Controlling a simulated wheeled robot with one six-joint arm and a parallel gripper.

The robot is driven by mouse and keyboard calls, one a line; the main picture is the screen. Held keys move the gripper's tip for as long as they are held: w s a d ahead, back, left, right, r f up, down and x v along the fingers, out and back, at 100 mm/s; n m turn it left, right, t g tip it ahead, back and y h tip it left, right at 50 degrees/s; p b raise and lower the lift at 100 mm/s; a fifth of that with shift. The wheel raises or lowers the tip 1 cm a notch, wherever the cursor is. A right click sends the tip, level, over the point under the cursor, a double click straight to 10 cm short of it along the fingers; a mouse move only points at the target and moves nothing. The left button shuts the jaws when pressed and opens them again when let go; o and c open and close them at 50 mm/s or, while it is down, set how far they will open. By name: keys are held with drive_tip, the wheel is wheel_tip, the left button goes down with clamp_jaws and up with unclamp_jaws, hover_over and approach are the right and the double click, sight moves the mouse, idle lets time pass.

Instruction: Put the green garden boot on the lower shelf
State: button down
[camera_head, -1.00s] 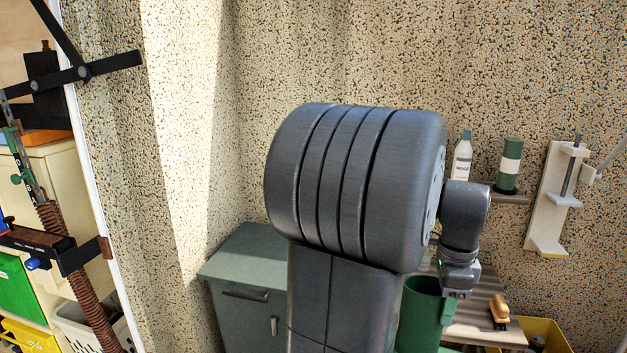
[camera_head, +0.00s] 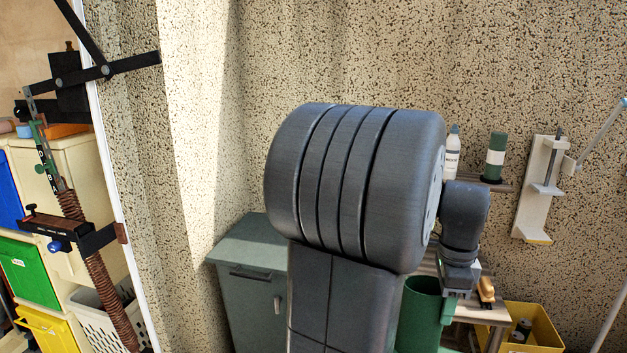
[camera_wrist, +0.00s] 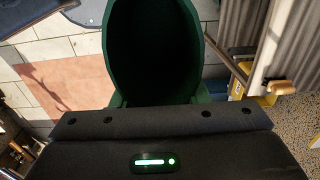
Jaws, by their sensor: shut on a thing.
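The green boot (camera_head: 417,312) hangs upright below my gripper (camera_head: 452,295), right of my big grey arm link. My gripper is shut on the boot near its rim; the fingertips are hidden. In the wrist view the boot's dark open top (camera_wrist: 152,45) faces the camera, just beyond the dark gripper body. The boot's foot is hidden. A slatted wooden rack (camera_head: 480,313) stands behind and right of the boot. I cannot tell from these frames which surface is the lower shelf.
A wooden brush (camera_head: 486,291) lies on the rack. A yellow bin (camera_head: 545,343) stands right of it. A grey-green cabinet (camera_head: 246,275) stands left of my arm.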

drive_tip(key=shift+w+a+f+n, duration=0.3)
drive_tip(key=shift+w+f, duration=0.2)
drive_tip(key=shift+w, duration=0.15)
drive_tip(key=w+a+f+n, duration=1)
drive_tip(key=w+a+f, duration=0.1)
drive_tip(key=f, duration=0.3)
drive_tip(key=w+a+f+n, duration=0.3)
drive_tip(key=a+f+n, duration=0.7)
drive_tip(key=a+f, duration=0.3)
drive_tip(key=shift+a+f, duration=0.4)
drive_tip(key=shift+f, duration=0.15)
